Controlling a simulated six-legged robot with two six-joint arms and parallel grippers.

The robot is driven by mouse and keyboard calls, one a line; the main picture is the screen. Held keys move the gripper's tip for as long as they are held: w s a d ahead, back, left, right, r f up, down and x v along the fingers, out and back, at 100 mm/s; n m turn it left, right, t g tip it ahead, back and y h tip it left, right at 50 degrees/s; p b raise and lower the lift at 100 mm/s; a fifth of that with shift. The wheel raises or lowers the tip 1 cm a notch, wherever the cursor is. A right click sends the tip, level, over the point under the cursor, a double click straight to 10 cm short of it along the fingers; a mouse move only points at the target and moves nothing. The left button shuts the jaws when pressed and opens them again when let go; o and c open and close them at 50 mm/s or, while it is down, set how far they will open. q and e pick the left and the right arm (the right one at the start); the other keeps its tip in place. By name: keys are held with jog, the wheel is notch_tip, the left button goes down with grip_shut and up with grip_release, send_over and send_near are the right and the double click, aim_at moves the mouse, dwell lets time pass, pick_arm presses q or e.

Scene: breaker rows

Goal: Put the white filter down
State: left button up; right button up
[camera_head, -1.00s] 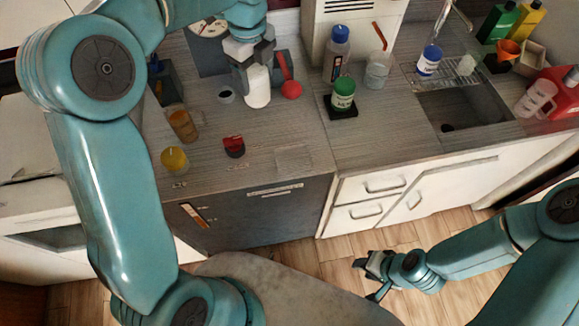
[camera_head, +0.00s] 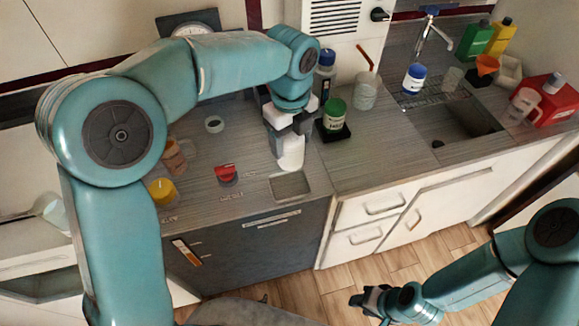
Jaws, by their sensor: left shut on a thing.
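The white filter (camera_head: 290,155) is a pale cylinder held below my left gripper (camera_head: 288,130). My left gripper is shut on it, pointing down over the counter. My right gripper (camera_head: 368,300) is low at the bottom right, in front of the cabinets and away from the counter. Whether its fingers are open is too small to tell.
A green-capped jar (camera_head: 335,116) on a black pad stands close right of the filter. A red-and-black item (camera_head: 227,174) lies to its left. The sink (camera_head: 455,125) is right.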

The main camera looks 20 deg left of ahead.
aim_at(289, 135)
pick_arm(q)
notch_tip(289, 135, down, 9)
jog(key=shift+s+a+r, duration=0.1)
jog(key=shift+s+a, duration=0.05)
jog(key=shift+f, duration=0.2)
jog(key=shift+f, duration=0.15)
jog(key=o, duration=1.1)
notch_tip(289, 135, up, 13)
jog(key=shift+f, duration=0.2)
